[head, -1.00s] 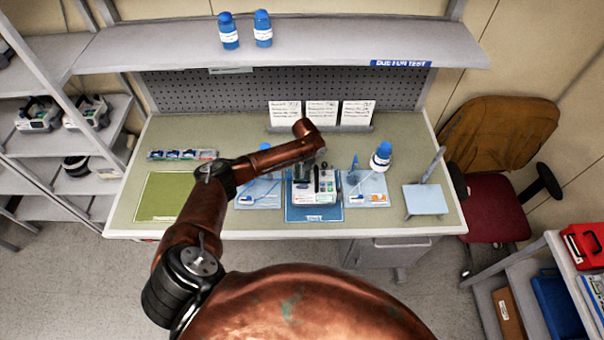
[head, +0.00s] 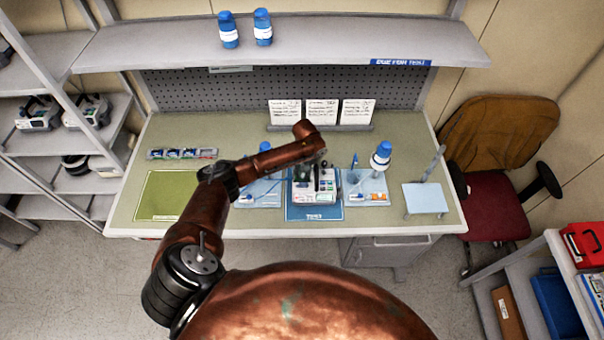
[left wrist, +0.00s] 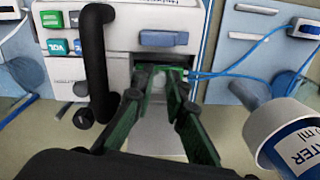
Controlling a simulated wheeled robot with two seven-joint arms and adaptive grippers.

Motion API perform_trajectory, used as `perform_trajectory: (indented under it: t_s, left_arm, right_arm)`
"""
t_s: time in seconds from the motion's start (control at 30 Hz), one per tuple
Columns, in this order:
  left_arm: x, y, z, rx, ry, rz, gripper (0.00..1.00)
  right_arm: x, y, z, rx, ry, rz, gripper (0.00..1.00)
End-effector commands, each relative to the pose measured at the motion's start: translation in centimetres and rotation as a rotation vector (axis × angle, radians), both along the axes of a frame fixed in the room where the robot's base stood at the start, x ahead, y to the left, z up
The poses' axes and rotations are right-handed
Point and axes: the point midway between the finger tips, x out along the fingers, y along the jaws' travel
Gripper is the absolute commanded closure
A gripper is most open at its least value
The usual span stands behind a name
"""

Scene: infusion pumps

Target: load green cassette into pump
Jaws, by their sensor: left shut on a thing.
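The white pump (head: 326,197) stands on a blue mat (head: 314,214) marked TEST near the middle of the bench. In the left wrist view the pump (left wrist: 127,66) shows its front, with a dark handle, a blue latch and an open slot. My left gripper (head: 318,166) is over the pump in the head view, its fingers partly hidden. In the left wrist view the left gripper (left wrist: 166,85) is shut on the green cassette (left wrist: 174,72), which is at the slot's mouth with blue tubing leading right. How deep it sits cannot be told. My right gripper is not in view.
Blue trays flank the pump on the left (head: 258,203) and right (head: 366,198). A green mat (head: 166,195) lies clear at left, below a cassette rack (head: 182,153).

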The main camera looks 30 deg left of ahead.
Motion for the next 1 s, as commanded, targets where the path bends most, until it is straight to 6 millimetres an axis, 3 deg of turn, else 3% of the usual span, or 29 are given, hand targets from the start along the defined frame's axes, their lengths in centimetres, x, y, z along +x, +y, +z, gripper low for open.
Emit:
perform_trajectory:
  t_s: [1.0]
  left_arm:
    - [0.0,-0.03,-0.68,0.0,0.0,0.0,1.0]
  right_arm:
    - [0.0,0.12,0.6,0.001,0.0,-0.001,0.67]
